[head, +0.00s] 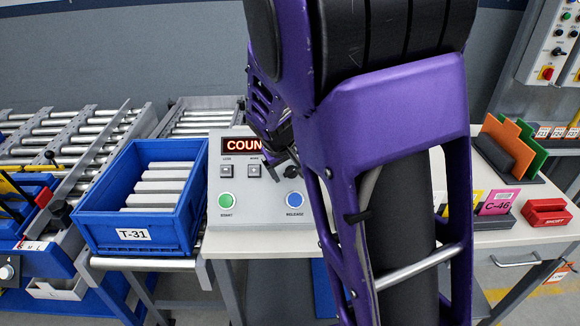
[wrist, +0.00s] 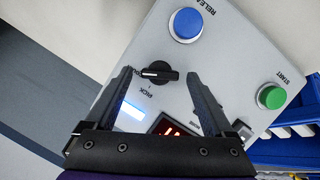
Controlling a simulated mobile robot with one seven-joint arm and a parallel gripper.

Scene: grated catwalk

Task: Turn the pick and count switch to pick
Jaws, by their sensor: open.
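The pick and count switch is a black rotary knob (wrist: 165,75) on a light grey control box (head: 225,211). In the wrist view its white pointer line points left, toward a label mostly hidden by a finger; the PICK label sits below the knob. My gripper (wrist: 160,77) is open, its fingertips on either side of the knob with gaps showing; I cannot tell how far above the panel they are. In the head view my arm and gripper (head: 277,157) cover much of the switch area.
The box carries a green START button (head: 226,200), a blue RELEASE button (head: 294,199) and two small square buttons. A blue T-31 tote (head: 136,238) stands close on the left. Card holders and a red tray (head: 547,214) lie right.

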